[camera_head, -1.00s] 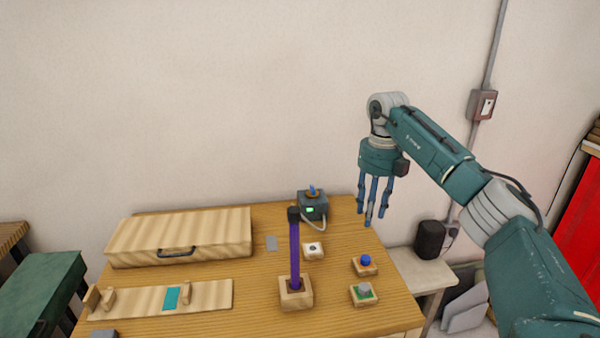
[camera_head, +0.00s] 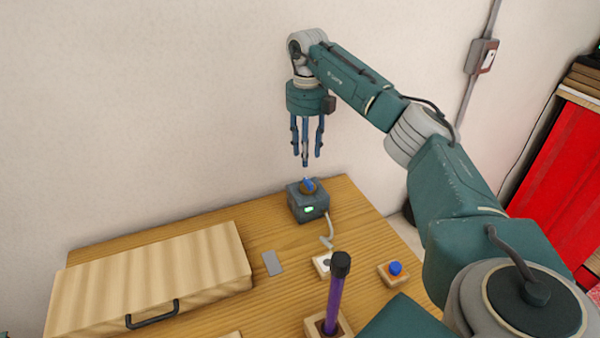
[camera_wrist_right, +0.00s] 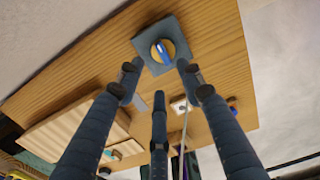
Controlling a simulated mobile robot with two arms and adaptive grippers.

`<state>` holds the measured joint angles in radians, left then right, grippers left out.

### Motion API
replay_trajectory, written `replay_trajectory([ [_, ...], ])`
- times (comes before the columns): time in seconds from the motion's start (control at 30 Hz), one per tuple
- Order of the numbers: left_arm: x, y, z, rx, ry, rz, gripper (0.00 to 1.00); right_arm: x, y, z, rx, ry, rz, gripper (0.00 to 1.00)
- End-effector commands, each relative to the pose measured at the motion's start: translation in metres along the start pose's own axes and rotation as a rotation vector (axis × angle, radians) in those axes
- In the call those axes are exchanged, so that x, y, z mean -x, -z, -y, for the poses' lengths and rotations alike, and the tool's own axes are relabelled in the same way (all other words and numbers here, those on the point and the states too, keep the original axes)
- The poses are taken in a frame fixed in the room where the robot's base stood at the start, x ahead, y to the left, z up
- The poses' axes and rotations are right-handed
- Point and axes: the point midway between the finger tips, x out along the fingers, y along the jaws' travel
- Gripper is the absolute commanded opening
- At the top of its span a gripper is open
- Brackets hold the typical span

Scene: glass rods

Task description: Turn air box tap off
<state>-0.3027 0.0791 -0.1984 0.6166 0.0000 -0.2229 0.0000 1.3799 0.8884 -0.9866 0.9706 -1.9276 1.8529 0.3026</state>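The air box (camera_head: 307,204) is a dark grey cube with a green light on its front, at the back of the wooden table. Its tap (camera_head: 309,185) is a blue handle on a brass-coloured round base on top; the tap also shows in the right wrist view (camera_wrist_right: 163,50). My right gripper (camera_head: 306,158) points down just above the tap, fingers spread and empty, apart from it. In the right wrist view my right gripper (camera_wrist_right: 158,95) has its fingers around the near side of the box's outline. My left gripper is not in view.
A wooden case (camera_head: 150,285) with a black handle lies at the left. A purple rod (camera_head: 333,297) stands upright in a wooden holder in front. A blue-knobbed block (camera_head: 394,274), a white-topped block (camera_head: 322,265) and a grey plate (camera_head: 272,263) lie nearby. The wall is behind.

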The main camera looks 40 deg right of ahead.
Motion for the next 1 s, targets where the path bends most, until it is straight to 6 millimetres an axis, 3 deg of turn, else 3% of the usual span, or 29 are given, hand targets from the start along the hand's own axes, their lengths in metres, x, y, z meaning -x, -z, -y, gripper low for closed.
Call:
replay_trajectory([
  [0.3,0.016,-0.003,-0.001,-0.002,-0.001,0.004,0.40,-0.059,0.001,0.000,-0.001,0.001,-0.004,0.38],
  [0.5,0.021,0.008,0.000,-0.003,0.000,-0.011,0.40,-0.085,0.001,0.000,-0.001,0.000,-0.001,0.38],
  [0.9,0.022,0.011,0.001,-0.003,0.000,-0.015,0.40,-0.093,0.000,0.000,-0.001,0.000,0.001,0.38],
  [1.0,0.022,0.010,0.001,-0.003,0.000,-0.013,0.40,-0.093,0.000,0.000,-0.001,0.000,0.001,0.18],
])
